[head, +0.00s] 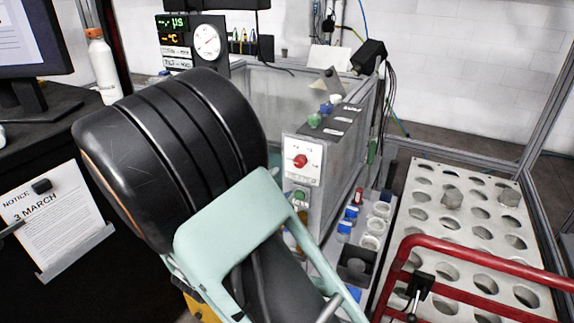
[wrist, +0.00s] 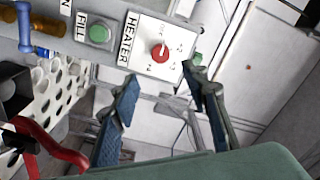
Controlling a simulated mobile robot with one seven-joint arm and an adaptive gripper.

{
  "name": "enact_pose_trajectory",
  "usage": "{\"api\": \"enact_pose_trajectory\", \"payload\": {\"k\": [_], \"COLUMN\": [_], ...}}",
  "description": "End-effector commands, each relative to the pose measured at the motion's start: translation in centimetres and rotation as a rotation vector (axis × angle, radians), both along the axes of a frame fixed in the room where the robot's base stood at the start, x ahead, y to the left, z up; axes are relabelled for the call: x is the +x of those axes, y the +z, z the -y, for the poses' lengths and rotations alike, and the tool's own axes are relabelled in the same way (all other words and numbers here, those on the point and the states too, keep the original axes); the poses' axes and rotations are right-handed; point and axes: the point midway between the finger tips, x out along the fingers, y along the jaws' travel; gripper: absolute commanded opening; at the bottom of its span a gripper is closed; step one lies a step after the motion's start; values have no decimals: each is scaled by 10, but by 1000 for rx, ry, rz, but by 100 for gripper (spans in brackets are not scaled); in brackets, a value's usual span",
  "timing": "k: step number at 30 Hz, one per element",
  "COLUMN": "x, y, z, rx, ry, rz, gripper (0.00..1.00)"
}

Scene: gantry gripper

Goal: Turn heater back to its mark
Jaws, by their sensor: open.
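The heater control is a round red knob (wrist: 160,53) on a white plate labelled HEATER (wrist: 128,38), with small dark markings around it. A small pale line shows on the knob, but I cannot tell which marking it points at. In the head view the red knob (head: 300,161) sits on the front of a grey box. My gripper (wrist: 160,76) is open, with its two blue-grey fingers spread below the knob in the wrist view. Nothing is between the fingers, and they appear apart from the knob. In the head view my arm hides the gripper.
A green FILL button (wrist: 98,34) is beside the heater plate. A holed rack (head: 432,225) and a red tube rail (head: 470,262) stand at the right. Blue-capped containers (head: 345,227) are below the box. A monitor and bottle (head: 103,68) are at the left.

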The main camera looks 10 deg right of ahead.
Motion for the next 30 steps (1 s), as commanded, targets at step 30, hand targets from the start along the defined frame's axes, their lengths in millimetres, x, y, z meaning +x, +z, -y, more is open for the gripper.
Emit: {"api": "enact_pose_trajectory", "payload": {"k": [30], "x": [87], "y": [1], "z": [62], "rx": [-8], "ry": [2], "rz": [-1], "gripper": [42]}}
